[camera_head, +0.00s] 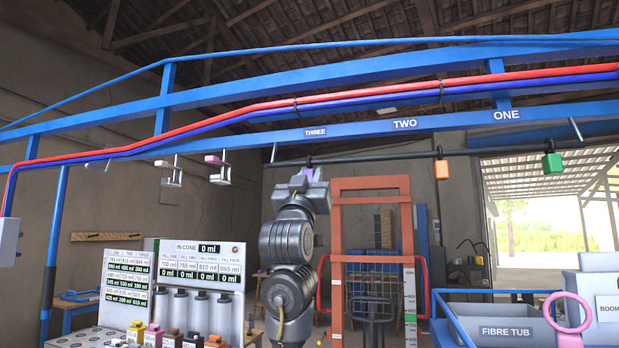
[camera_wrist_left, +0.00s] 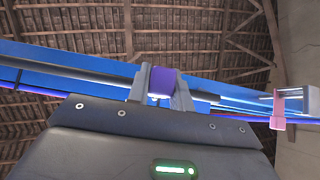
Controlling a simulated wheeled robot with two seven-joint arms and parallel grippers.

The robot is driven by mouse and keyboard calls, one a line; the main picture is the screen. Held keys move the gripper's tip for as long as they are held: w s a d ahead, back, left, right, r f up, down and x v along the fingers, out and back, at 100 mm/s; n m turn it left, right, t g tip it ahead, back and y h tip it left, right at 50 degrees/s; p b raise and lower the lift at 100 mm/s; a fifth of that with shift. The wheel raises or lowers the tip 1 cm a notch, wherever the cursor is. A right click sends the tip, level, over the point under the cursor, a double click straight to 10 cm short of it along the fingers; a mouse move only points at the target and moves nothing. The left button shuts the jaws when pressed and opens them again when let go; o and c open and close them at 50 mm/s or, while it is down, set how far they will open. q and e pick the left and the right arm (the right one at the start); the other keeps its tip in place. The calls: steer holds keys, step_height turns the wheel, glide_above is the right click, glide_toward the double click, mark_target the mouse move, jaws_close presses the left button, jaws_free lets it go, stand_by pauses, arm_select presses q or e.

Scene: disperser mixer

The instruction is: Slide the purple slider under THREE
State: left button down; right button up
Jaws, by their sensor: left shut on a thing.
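The purple slider (camera_head: 311,173) sits on the black rod (camera_head: 370,159) below the blue beam, roughly under the THREE label (camera_head: 315,132). My left gripper (camera_head: 308,179) reaches up from below and is shut on the slider. In the left wrist view the purple slider (camera_wrist_left: 163,83) shows between the two grey fingers of my left gripper (camera_wrist_left: 161,90). The gripper partly hides the slider in the head view. My right gripper is not in view.
A pink piece (camera_head: 213,160) hangs at left. An orange frame (camera_head: 372,184) stands behind my arm.

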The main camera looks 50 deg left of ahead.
arm_select(q)
steer(key=shift+w+d+f, duration=0.1)
steer(key=shift+d, duration=0.15)
steer(key=shift+w+d, duration=0.1)
steer(key=c, duration=1.2)
jaws_free()
steer(key=shift+c, duration=0.2)
steer(key=shift+d+f+b, duration=0.1)
steer(key=shift+f+b, duration=0.05)
steer(key=shift+b, duration=0.25)
steer(key=b+v, duration=0.5)
steer(key=v, duration=0.5)
steer(key=shift+s+b, duration=0.3)
steer(key=shift+b, duration=0.05)
